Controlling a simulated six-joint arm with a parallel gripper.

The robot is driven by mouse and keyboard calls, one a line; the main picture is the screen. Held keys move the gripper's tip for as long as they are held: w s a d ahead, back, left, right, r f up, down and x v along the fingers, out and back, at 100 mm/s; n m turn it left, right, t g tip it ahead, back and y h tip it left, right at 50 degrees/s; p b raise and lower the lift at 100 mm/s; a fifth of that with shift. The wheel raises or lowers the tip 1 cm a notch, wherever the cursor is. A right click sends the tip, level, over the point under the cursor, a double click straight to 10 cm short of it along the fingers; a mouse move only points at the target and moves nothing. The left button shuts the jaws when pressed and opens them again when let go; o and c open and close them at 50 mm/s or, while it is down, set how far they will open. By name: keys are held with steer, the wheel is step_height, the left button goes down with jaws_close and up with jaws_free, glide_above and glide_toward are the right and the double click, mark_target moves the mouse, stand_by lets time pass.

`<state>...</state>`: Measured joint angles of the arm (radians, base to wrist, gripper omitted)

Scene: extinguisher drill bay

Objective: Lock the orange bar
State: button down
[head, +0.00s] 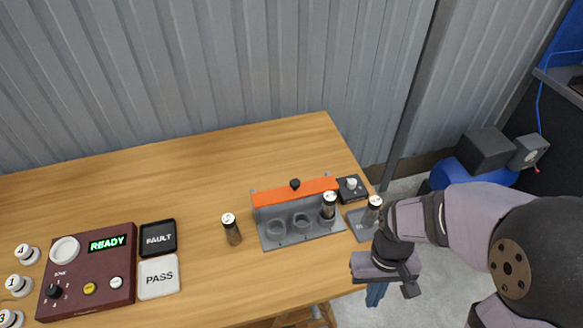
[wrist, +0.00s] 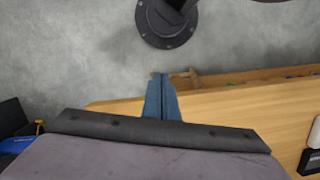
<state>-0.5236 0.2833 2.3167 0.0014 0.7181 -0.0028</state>
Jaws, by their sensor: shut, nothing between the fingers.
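The orange bar (head: 275,195) lies along the back upper edge of a grey rack (head: 270,243), with a black knob (head: 295,184) on its middle. A small black box with a pale knob (head: 351,187) sits at the bar's right end; I cannot tell whether it holds the bar. The rack has round sockets; the right one holds a canister (head: 328,207), and the other two look empty. My gripper (head: 374,298) is shut and empty, below and right of the rack, off the table's front right edge. In the wrist view its blue fingers (wrist: 161,78) are together.
One canister (head: 232,230) stands left of the rack, another (head: 373,211) on a grey plate at its right, close to my arm. A maroon READY panel (head: 118,275), a FAULT tile (head: 158,238) and a PASS tile (head: 158,277) are at left. The back table is clear.

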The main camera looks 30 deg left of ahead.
steer(key=w+a+n+t, duration=0.1)
steer(key=w+a, duration=0.3)
steer(key=a, duration=0.3)
steer(key=w+a+n, duration=0.1)
steer(key=w+a, duration=0.2)
steer(key=a, duration=0.4)
step_height(320, 180, up, 7)
steer(key=n+t+y+p, duration=0.1)
steer(key=t+y, duration=0.1)
steer(key=y, duration=0.1)
glide_above(298, 196)
steer(key=shift+f, duration=0.15)
steer(key=w+a+r+n+t+y, duration=0.1)
steer(key=w+a+r, duration=0.2)
steer(key=r, duration=0.6)
steer(key=shift+a+n, duration=0.4)
steer(key=shift+a, duration=0.1)
